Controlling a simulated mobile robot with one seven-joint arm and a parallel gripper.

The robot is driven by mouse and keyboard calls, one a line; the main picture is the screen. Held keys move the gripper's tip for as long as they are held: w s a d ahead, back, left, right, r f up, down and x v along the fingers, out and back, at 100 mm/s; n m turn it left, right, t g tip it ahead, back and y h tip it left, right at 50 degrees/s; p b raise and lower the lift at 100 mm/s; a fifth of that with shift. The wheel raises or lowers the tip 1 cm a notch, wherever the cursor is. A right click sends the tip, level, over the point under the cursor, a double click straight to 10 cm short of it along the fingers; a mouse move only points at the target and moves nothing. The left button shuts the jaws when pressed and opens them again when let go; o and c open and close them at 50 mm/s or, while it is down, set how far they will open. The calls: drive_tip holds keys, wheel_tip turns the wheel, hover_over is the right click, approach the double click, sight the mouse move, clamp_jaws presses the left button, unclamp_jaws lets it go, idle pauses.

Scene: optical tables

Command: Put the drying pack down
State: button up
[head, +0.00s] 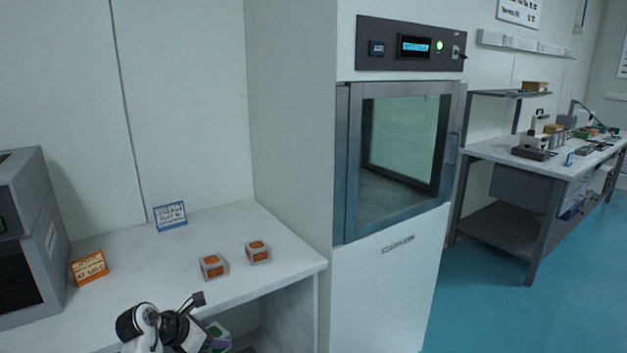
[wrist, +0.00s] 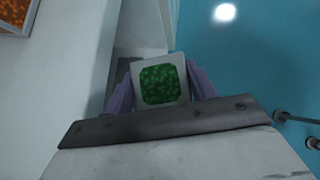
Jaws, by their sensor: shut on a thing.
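The drying pack in my grip is a pale block with a green beaded window (wrist: 160,84). My gripper (wrist: 160,76) is shut on it, with a purple finger at each side. In the head view the pack (head: 214,329) shows small at the bottom, partly hidden by my arm, in front of the white bench's front edge. Two similar packs with orange windows, a left one (head: 213,267) and a right one (head: 257,253), stand on the white bench (head: 225,226). The corner of an orange window (wrist: 14,14) shows at the wrist view's top left.
An orange sign (head: 89,268) and a blue-edged sign (head: 170,216) stand on the bench. A grey machine (head: 28,235) is at the left. A cabinet with a closed glass door (head: 402,150) stands right of the bench. Clear bench top lies around the orange packs.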

drive_tip(key=s+d+f+n+t+y, duration=0.1)
drive_tip(key=s+d+f, duration=0.1)
drive_tip(key=f, duration=0.6)
drive_tip(key=s+d+f+n+y, duration=0.1)
drive_tip(key=s+d+f+n, duration=0.15)
drive_tip(key=f, duration=0.45)
drive_tip(key=s+d+f+n+t+y, duration=0.1)
drive_tip(key=s+d+f, duration=0.15)
drive_tip(key=f, duration=0.55)
drive_tip(key=s+d+f+n+y, duration=0.1)
drive_tip(key=s+d+f, duration=0.2)
drive_tip(key=d, duration=0.5)
drive_tip(key=s+d+f+n+y, duration=0.1)
drive_tip(key=s+d+f+n, duration=0.1)
drive_tip(key=d, duration=0.7)
drive_tip(key=shift+s+f+y+b, duration=0.35)
drive_tip(key=shift+s+f+y, duration=0.05)
drive_tip(key=shift+s+f, duration=0.15)
drive_tip(key=shift+d+n, duration=0.25)
